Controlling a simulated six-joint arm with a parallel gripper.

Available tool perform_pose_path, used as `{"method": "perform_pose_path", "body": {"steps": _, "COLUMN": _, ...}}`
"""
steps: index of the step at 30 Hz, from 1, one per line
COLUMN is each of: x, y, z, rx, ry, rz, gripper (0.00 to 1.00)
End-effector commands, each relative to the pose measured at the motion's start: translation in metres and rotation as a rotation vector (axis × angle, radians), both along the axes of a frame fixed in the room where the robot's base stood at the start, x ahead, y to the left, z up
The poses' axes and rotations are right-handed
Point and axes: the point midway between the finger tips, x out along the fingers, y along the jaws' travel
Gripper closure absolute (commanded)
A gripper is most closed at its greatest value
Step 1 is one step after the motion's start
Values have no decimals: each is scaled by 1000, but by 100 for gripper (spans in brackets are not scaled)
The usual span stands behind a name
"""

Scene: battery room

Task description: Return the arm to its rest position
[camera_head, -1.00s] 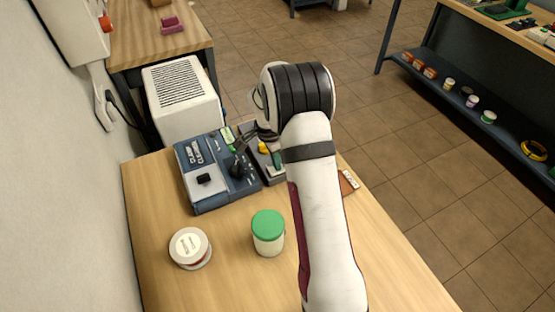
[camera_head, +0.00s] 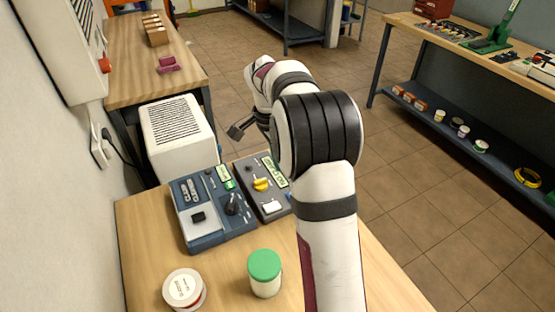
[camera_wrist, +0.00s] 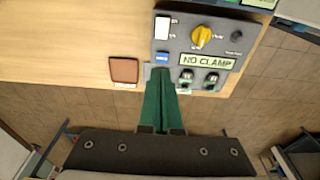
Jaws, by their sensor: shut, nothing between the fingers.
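My arm (camera_head: 326,205) rises from the lower right of the head view and bends over at the black-banded elbow. The control box also shows in the head view (camera_head: 275,210), partly hidden by my arm.
A blue unit (camera_head: 205,232) stands left of the control box. A green-lidded jar (camera_head: 265,275) and a round white-topped container (camera_head: 184,290) stand in front. A brown square piece (camera_wrist: 124,70) lies near the bench edge. The white vented box (camera_head: 178,125) stands behind the bench.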

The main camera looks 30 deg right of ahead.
Motion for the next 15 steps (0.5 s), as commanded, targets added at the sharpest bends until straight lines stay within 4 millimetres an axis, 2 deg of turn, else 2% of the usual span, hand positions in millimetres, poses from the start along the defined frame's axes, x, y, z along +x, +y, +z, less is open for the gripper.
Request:
{"method": "perform_pose_path", "body": {"steps": 8, "x": 0, "y": 0, "z": -1, "rx": 0, "ry": 0, "rz": 0, "gripper": 100}}
{"method": "perform_pose_path", "body": {"steps": 11, "x": -10, "y": 10, "z": 9, "rx": 10, "ry": 1, "rz": 43, "gripper": 100}}
{"method": "perform_pose_path", "body": {"steps": 14, "x": -56, "y": 53, "z": 39, "rx": 58, "ry": 10, "rz": 231, "gripper": 100}}
{"method": "perform_pose_path", "body": {"steps": 15, "x": -86, "y": 75, "z": 51, "rx": 84, "ry": 14, "rz": 340, "gripper": 100}}
